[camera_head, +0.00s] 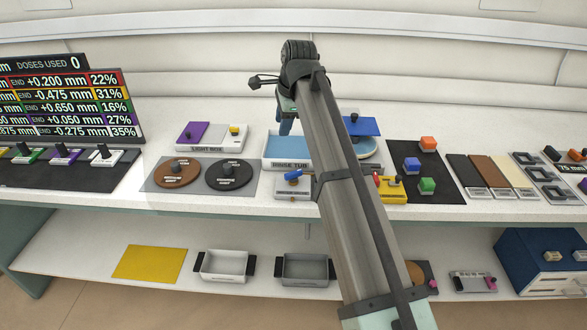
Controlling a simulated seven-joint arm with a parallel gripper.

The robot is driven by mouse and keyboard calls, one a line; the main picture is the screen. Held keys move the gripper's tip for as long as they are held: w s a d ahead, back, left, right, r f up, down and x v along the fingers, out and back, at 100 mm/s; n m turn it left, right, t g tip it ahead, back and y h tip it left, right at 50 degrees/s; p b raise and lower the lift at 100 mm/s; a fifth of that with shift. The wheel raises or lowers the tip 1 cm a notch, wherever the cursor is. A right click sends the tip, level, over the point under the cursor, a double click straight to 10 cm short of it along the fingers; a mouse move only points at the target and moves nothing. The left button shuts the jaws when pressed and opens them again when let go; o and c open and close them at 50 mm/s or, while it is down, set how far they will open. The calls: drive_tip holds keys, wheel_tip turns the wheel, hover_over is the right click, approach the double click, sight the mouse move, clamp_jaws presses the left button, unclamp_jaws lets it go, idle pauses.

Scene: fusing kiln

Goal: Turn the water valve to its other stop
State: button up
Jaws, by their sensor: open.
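The water valve looks to be the small light-grey block with a blue lever (293,176) on the bench's front edge, just in front of the rinse tub (268,165). The lever lies roughly sideways, slightly tilted; its stop marks are too small to read. My gripper (254,82) is at the far end of my arm, well above and behind the valve, pointing left. Its dark fingers are open and empty, apart from everything. My forearm crosses the picture just right of the valve and hides part of the bench there.
A grey mat with brown and black discs (177,173) lies left of the valve. A yellow block with knobs (393,190) stands right of my forearm. The light box (208,148) is behind left. Two trays (224,265) sit on the lower shelf. The air above the bench's left half is clear.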

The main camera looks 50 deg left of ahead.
sight(293, 172)
drive_tip(key=d+n+h, duration=0.3)
drive_tip(key=d+h, duration=0.1)
drive_tip(key=d, duration=0.1)
drive_tip(key=f, duration=1.3)
drive_tip(key=shift+s+a+f, duration=0.15)
drive_tip(key=shift+s+a, duration=0.05)
drive_tip(key=shift+s, duration=0.1)
clamp_jaws()
